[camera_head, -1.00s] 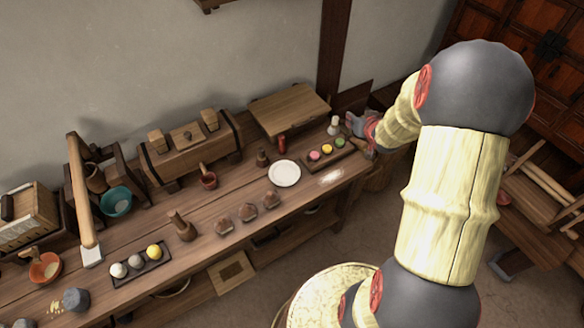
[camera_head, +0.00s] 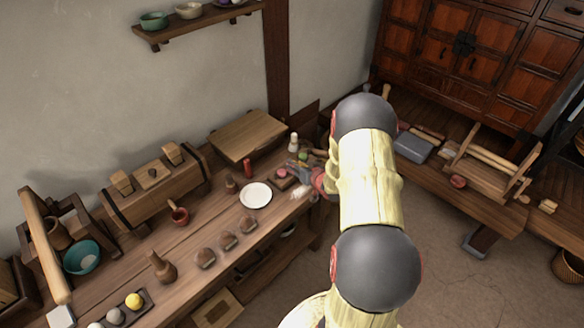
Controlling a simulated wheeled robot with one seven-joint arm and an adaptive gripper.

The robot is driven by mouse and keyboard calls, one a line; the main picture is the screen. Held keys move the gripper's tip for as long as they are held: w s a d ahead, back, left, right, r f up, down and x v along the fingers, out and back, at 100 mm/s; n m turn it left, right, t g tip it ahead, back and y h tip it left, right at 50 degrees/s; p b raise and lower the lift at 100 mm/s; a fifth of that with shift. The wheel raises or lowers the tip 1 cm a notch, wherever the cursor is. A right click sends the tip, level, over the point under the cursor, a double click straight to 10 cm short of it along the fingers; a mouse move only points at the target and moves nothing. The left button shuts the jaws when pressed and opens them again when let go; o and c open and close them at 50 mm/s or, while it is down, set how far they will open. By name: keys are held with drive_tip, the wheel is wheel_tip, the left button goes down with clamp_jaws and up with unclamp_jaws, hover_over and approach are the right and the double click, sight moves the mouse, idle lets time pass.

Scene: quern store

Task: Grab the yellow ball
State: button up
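A yellow ball (camera_head: 134,301) sits at the right end of a dark tray (camera_head: 147,309) on the long wooden bench, at the lower left. A grey ball (camera_head: 115,316) and a whitish ball (camera_head: 96,325) are beside it on the same tray. My gripper (camera_head: 297,166) is far from this ball, at the bench's far right end. It is over or beside a small tray with a pink round piece (camera_head: 282,172) and a green one (camera_head: 303,156), and partly covers that tray. It is too small to tell whether its fingers are open or shut.
A white plate (camera_head: 255,195), a red bottle (camera_head: 247,168) and several brown lumps (camera_head: 228,240) lie between gripper and ball. A wooden pestle-like piece (camera_head: 162,266) stands near the ball's tray. A teal bowl (camera_head: 81,257) and wooden frame are at left.

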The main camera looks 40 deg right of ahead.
drive_tip(key=shift+x, duration=0.95)
drive_tip(key=shift+c, duration=0.4)
drive_tip(key=c, duration=0.4)
drive_tip(key=shift+r, duration=0.2)
